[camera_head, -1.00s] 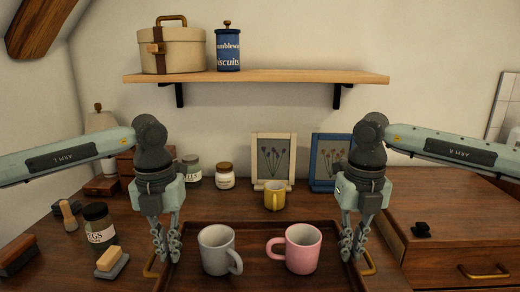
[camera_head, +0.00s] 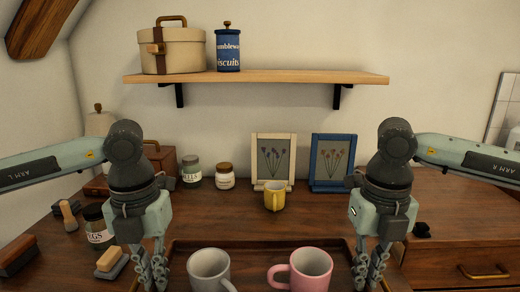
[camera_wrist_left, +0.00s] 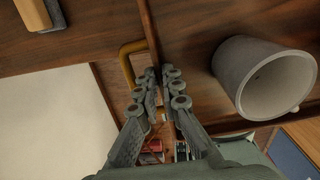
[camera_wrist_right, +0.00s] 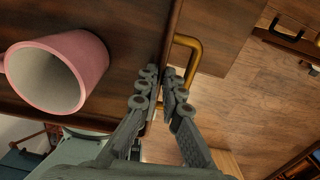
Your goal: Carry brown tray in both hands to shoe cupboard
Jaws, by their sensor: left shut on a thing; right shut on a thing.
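The brown tray (camera_head: 255,243) is at the bottom of the head view, its near part cut off by the frame. A grey mug (camera_head: 208,268) and a pink mug (camera_head: 308,268) stand upright in it. My left gripper (camera_head: 153,278) is shut on the tray's left side wall, beside a brass handle (camera_wrist_left: 130,62) in the left wrist view. My right gripper (camera_head: 367,278) is shut on the tray's right side wall, beside the other brass handle (camera_wrist_right: 188,52) in the right wrist view. Whether the fingers touch the handles is hard to tell. The shoe cupboard cannot be identified with certainty.
A yellow mug (camera_head: 275,197) and two picture frames (camera_head: 273,160) stand behind the tray. A wooden drawer unit (camera_head: 455,262) stands at right. A shelf (camera_head: 260,76) is above.

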